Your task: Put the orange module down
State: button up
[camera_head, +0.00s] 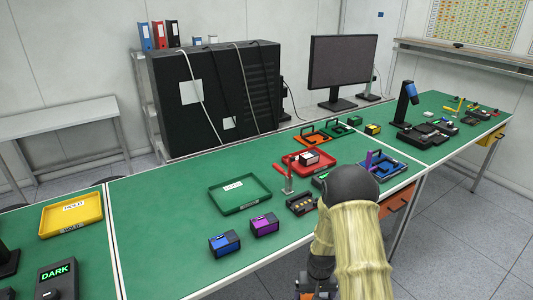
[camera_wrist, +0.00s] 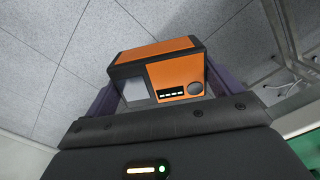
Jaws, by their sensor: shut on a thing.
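The orange module (camera_wrist: 165,75) is a black-edged box with orange faces, a grey square panel, a row of small white marks and a round grey knob. In the wrist view my gripper (camera_wrist: 160,88) is shut on it, with a purple-grey finger on each side. Grey floor tiles show behind the module, with no table surface directly under it. In the head view my arm reaches down at the front edge of the green table (camera_head: 165,230).
A green tray (camera_head: 214,204), a yellow tray (camera_head: 47,228) and a red tray (camera_head: 290,160) stand on the table. A blue module (camera_head: 224,244) and a purple module (camera_head: 264,225) sit near the front.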

jog(key=shift+f, duration=0.15)
jog(key=s+f, duration=0.4)
jog(key=f, duration=1.1)
jog(key=shift+a, duration=0.1)
